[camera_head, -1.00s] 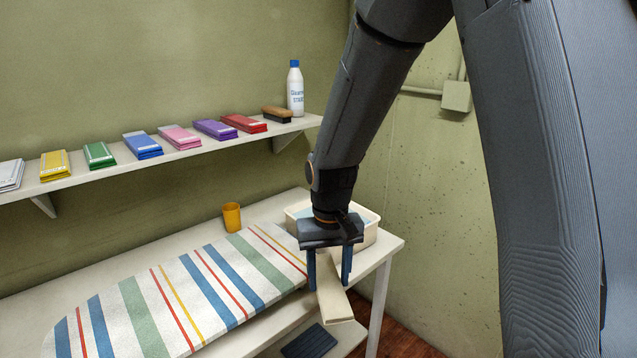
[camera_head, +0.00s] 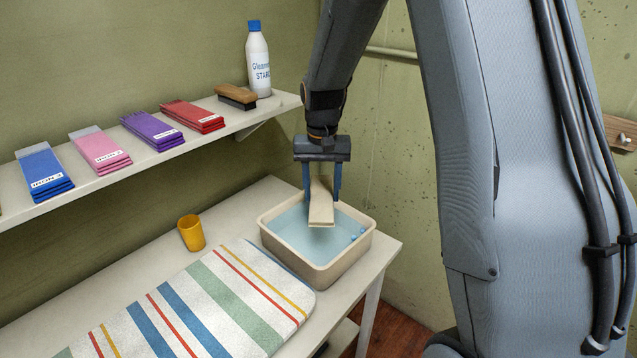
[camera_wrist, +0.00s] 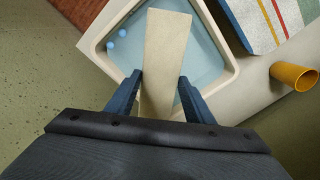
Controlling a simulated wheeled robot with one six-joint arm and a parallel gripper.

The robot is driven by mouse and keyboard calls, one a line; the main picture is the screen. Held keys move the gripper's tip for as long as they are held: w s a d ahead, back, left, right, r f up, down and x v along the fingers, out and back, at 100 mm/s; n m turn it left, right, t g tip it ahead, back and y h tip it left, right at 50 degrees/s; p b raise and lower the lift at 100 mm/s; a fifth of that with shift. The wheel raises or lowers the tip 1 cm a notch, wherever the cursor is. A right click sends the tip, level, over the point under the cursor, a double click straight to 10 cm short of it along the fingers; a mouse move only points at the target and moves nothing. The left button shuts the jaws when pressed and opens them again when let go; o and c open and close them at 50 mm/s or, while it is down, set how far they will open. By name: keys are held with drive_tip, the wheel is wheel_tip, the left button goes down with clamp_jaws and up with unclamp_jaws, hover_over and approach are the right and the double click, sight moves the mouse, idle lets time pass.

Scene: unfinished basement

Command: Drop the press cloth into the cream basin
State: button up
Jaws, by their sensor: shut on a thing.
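The press cloth (camera_head: 321,207) is a folded cream strip. My gripper (camera_head: 321,196) is shut on it, with one blue finger on each side, and holds it above the cream basin (camera_head: 331,269). The basin is rectangular, holds pale blue water and stands at the table's far right end. In the wrist view the cloth (camera_wrist: 166,50) hangs between my fingers (camera_wrist: 161,84) over the water, its far end near the rim of the basin (camera_wrist: 93,47). The exact gap between cloth and water is hard to tell.
An orange cup (camera_head: 191,233) stands left of the basin. A striped ironing pad (camera_head: 205,312) lies in front of it on the table (camera_head: 354,290). The wall shelf (camera_head: 150,152) above holds folded colored cloths, a brush (camera_head: 237,96) and a starch bottle (camera_head: 258,62).

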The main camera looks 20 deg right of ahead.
wheel_tip(320, 180, down, 6)
drive_tip(key=b, duration=0.4)
drive_tip(key=shift+b, duration=0.3)
drive_tip(key=shift+s+r, duration=0.1)
drive_tip(key=o, duration=1.1)
wheel_tip(320, 180, up, 8)
drive_tip(key=shift+f+b, duration=0.1)
drive_tip(key=shift+b, duration=0.65)
drive_tip(key=shift+s, duration=0.1)
drive_tip(key=s+f+n, duration=0.1)
drive_tip(key=s+f, duration=0.2)
drive_tip(key=s, duration=0.7)
drive_tip(key=s+f+n, duration=0.2)
drive_tip(key=s+f, duration=0.1)
drive_tip(key=s, duration=0.6)
drive_tip(key=shift+s+f+n+t, duration=0.3)
drive_tip(key=shift+s+f+t, duration=0.1)
